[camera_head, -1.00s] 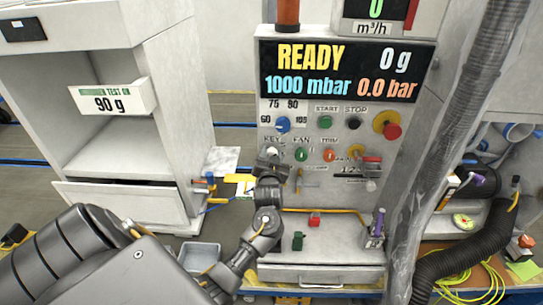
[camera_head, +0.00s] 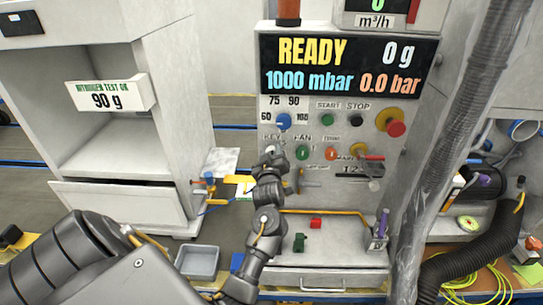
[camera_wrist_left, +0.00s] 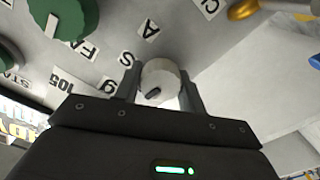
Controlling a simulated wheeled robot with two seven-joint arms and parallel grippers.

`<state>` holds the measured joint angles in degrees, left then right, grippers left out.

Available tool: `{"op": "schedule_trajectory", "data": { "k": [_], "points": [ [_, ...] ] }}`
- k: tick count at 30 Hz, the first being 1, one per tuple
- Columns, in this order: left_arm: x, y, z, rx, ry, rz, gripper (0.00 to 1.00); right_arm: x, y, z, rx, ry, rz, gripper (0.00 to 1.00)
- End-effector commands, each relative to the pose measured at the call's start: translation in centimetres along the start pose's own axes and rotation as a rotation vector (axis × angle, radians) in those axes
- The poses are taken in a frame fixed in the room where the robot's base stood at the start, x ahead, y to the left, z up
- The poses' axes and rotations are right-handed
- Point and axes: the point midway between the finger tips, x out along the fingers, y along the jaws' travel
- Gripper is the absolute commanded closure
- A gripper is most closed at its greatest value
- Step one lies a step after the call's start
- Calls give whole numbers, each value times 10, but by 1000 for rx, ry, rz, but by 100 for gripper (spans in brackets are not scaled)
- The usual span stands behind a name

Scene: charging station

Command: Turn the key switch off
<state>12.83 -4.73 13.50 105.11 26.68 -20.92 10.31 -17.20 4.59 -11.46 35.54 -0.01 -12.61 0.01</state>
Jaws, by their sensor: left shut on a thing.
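The key switch (camera_wrist_left: 160,80) is a pale round knob with a dark slot on the grey panel. My right gripper is not in view.
A green FAN knob (camera_head: 302,153) sits close to the right of the key switch; it also shows large in the left wrist view (camera_wrist_left: 62,18). A blue knob (camera_head: 283,121) is above. A red mushroom button (camera_head: 395,128) is farther right. A hose (camera_head: 455,140) hangs at the right.

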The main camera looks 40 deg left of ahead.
Motion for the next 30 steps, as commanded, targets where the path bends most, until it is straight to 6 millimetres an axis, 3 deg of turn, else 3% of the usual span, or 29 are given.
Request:
{"op": "schedule_trajectory", "data": {
  "k": [23,24,28,30],
  "points": [
    [0,0,-2,-106,4,0,83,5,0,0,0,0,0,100],
    [0,0,-2,-105,4,0,57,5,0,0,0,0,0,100],
    [0,0,-1,-105,3,0,40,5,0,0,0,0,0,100],
    [0,0,-1,-104,2,0,39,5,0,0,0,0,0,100]
  ]
}}
